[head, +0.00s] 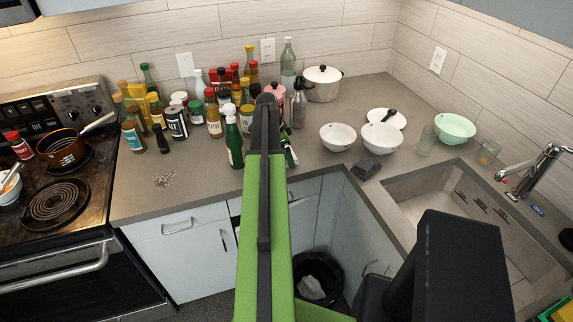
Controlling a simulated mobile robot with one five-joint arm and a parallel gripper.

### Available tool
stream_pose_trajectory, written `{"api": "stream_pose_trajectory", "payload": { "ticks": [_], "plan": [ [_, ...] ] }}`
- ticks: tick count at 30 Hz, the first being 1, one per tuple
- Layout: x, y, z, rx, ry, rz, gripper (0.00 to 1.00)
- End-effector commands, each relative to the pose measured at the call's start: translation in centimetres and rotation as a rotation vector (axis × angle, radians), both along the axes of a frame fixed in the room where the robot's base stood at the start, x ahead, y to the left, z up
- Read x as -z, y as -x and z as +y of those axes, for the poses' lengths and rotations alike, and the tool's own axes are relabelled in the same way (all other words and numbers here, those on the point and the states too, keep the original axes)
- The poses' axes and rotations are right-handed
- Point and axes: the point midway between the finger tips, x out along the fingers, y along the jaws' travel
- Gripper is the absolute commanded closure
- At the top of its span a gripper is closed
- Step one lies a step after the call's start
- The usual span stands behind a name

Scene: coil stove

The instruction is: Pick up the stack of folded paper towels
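A small dark grey folded stack (366,167) lies on the counter, near the left corner of the sink and in front of the white bowls. It looks like folded cloth or towels; it is too small to tell the material. No other stack of folded towels shows. My green arm rises through the middle of the picture, to the left of the stack and apart from it. My gripper cannot be made out; the arm hides what is beyond it.
Many bottles and jars crowd the counter left of my arm. The sink (425,188) and faucet (532,168) are right. A bin (318,278) stands below.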

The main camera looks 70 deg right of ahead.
Motion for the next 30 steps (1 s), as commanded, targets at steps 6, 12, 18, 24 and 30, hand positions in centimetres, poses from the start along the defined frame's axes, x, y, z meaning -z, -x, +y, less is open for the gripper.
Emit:
{"api": "stream_pose_trajectory", "payload": {
  "ticks": [6,12,18,24,30],
  "plan": [
    [-0.1,0.0,0.0,0.0,0.0,0.0,0.04],
    [-0.1,0.1,0.0,0.0,0.0,0.0,0.3],
    [-0.1,0.1,0.0,0.001,0.0,0.0,0.56],
    [-0.2,0.1,0.0,0.001,0.0,0.0,0.59],
    [-1.8,0.1,0.0,0.001,0.0,0.0,0.59]
  ]
}}
